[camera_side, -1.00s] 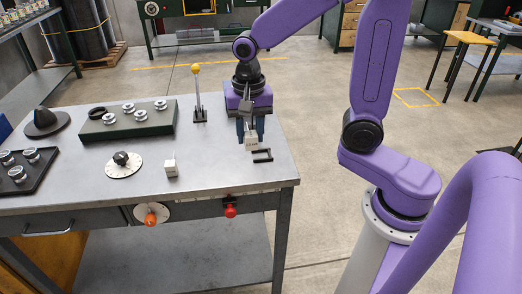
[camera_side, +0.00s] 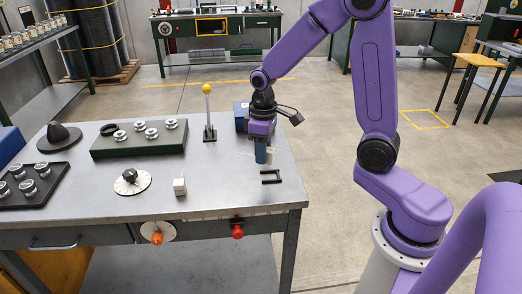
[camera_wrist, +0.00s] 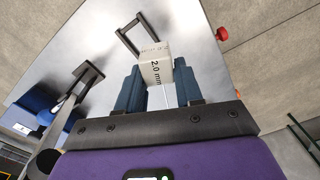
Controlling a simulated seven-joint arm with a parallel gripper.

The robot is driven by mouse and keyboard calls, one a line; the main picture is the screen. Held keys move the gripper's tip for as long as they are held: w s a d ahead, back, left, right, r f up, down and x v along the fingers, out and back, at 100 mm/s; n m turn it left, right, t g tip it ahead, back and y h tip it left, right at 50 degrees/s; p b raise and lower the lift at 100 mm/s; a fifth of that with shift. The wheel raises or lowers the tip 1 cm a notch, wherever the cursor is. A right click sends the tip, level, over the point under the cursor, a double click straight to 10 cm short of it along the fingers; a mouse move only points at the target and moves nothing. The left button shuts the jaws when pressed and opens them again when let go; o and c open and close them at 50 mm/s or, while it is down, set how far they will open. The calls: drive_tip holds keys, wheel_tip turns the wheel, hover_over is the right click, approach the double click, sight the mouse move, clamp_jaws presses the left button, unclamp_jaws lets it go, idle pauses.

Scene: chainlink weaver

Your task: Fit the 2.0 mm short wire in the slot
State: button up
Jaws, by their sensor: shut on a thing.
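My gripper (camera_side: 263,158) is over the bench's right part, fingers pointing down. In the wrist view its two blue fingers (camera_wrist: 157,84) are closed on the sides of a pale block (camera_wrist: 155,67) marked "2.0 mm". A thin pale wire (camera_wrist: 165,97) runs from the block toward the wrist. In the side view the fingers hide most of the block. Whether it touches the bench is unclear. Another small pale block (camera_side: 179,187) stands left on the bench; its label is unreadable. I cannot pick out the slot for certain.
A black bracket (camera_side: 271,176) lies just in front of my gripper. A blue box (camera_side: 241,117) stands behind it. A yellow-topped post (camera_side: 209,120), a dark green block with spools (camera_side: 110,149) and a dial (camera_side: 132,182) are to the left. The bench's right edge is close.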

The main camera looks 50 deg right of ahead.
sight(266, 177)
drive_tip(key=d+n, duration=0.1)
drive_tip(key=f+n, duration=0.1)
drive_tip(key=n, duration=0.1)
drive_tip(key=w+d+f+n, duration=0.1)
drive_tip(key=shift+d+n, duration=0.3)
drive_tip(key=shift+d, duration=0.05)
drive_tip(key=shift+f, duration=3)
drive_tip(key=o, duration=1.1)
drive_tip(key=shift+r, duration=0.1)
